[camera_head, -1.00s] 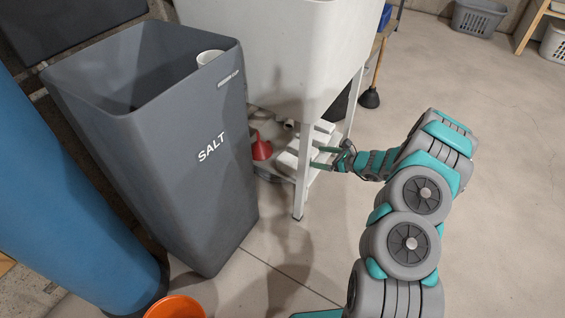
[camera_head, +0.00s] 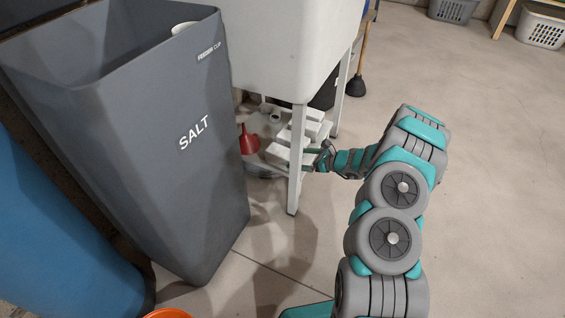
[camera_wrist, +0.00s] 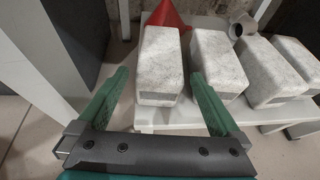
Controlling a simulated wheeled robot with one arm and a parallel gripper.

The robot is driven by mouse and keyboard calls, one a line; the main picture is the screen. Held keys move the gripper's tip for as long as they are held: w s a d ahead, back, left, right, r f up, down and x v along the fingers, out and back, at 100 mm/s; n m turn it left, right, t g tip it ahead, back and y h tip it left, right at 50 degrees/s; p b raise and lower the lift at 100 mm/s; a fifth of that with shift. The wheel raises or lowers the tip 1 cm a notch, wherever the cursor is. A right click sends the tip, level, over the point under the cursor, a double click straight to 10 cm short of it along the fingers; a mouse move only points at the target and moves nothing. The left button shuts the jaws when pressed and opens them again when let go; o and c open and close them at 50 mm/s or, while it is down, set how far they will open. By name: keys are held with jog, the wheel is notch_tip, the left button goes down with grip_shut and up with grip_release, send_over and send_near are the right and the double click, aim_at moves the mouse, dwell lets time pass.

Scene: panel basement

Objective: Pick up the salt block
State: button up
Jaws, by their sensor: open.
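Several whitish salt blocks lie side by side on a low white shelf (camera_wrist: 175,121) under the sink. In the wrist view the leftmost salt block (camera_wrist: 161,55) stands between my fingers' lines, with its near end facing me. A second block (camera_wrist: 214,62) is just right of the right finger, and others lie farther right. My gripper (camera_wrist: 161,76) is open, with one green finger on each side of the leftmost block. I cannot tell whether either finger touches it. In the head view my gripper (camera_head: 311,159) reaches under the sink, its tips partly hidden by a leg.
A sink leg (camera_head: 294,180) stands close to my gripper. A red funnel (camera_head: 248,141) sits behind the blocks. A tall grey bin marked SALT (camera_head: 190,180) stands left, with a blue cylinder (camera_head: 60,220) beside it. The floor right of my arm is clear.

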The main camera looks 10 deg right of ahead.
aim_at(283, 156)
jog(key=shift+b+x, duration=0.35)
jog(key=shift+x, duration=3.5)
grip_shut()
